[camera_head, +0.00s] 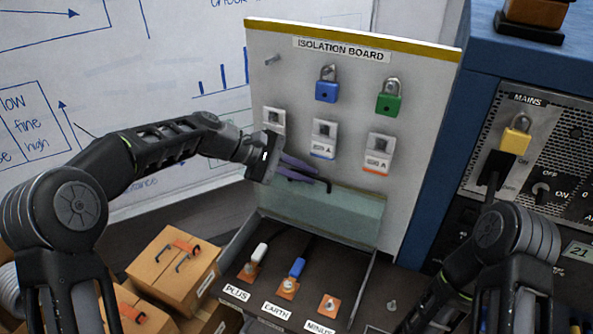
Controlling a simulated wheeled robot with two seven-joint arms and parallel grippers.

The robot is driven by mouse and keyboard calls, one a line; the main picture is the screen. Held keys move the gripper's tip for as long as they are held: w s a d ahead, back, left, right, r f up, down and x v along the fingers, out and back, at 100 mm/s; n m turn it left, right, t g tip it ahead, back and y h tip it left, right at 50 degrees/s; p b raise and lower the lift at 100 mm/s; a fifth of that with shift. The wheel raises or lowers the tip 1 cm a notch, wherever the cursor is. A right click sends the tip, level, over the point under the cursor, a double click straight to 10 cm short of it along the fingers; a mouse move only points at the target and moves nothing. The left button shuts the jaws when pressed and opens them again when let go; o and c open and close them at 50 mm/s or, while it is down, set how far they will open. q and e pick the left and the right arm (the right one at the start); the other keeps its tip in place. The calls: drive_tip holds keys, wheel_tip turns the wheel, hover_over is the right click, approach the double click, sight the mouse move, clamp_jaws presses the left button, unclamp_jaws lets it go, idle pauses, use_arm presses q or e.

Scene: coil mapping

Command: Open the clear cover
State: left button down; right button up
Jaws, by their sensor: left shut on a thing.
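The clear cover (330,216) is a greenish see-through panel. It stands raised and tilted at the back of the dark terminal box (240,290), against the lower part of the isolation board. My left gripper (300,172), with purple fingers, is at the cover's upper edge and shut on its black handle (325,184). The fingers partly hide the handle. Under the cover, the box shows terminals labelled PLUS, EARTH and MINUS, with a white plug (259,253) and a blue plug (297,267). My right arm shows at lower right; its gripper is not in view.
The isolation board (420,150) carries a blue padlock (327,88), a green padlock (389,98) and several tagged holders. A blue cabinet with a MAINS panel and yellow padlock (515,137) stands at right. Cardboard boxes (172,268) sit at lower left.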

use_arm(q)
drive_tip(key=shift+w, duration=0.35)
drive_tip(key=c, duration=1.5)
unclamp_jaws()
drive_tip(key=b+v, duration=0.2)
drive_tip(key=v, duration=0.5)
drive_tip(key=shift+a+r, duration=0.25)
drive_tip(key=shift+s, duration=0.1)
